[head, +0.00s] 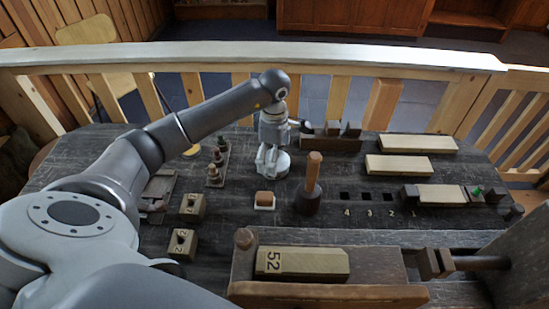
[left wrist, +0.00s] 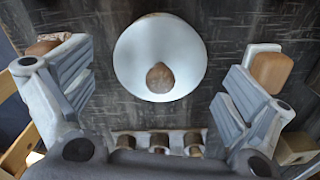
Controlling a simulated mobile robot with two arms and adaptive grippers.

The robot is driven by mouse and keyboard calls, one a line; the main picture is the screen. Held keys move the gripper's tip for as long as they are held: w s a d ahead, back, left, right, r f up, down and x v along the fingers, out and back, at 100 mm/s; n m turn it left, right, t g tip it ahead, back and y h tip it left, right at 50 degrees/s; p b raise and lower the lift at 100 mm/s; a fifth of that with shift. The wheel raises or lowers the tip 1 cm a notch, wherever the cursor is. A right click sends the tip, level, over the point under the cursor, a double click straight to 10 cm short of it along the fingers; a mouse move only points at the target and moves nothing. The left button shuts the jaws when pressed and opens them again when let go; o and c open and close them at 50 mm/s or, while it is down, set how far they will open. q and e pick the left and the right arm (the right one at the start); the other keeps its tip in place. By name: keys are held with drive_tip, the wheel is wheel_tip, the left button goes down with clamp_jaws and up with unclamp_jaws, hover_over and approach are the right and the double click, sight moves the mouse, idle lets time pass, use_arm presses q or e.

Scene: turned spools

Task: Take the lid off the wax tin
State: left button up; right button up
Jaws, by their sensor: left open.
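The wax tin (head: 283,168) stands on the dark bench, partly hidden by my left gripper in the head view. In the left wrist view its round white lid (left wrist: 150,40) is seen from above, with a brown knob (left wrist: 160,77) on it. The lid sits between my spread fingers, apart from both. My left gripper (head: 268,158) is open and empty, pointing down at the tin; in the left wrist view its fingers (left wrist: 155,85) frame the lid. The tin's sides are mostly hidden. My right gripper is not in view.
A rack of small spools (head: 217,160) stands left of the tin. A brown lump on a pale square (head: 264,201) and an upright mallet (head: 312,185) are nearer. A block marked 52 (head: 300,263) lies in front. Pale boards (head: 417,143) lie at right; numbered holes (head: 366,197) are in the bench.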

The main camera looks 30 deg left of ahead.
use_arm(q)
drive_tip(key=c, duration=0.9)
drive_tip(key=shift+s+d+r, duration=0.1)
drive_tip(key=shift+s, duration=0.15)
drive_tip(key=c, duration=1)
drive_tip(key=shift+c, duration=0.2)
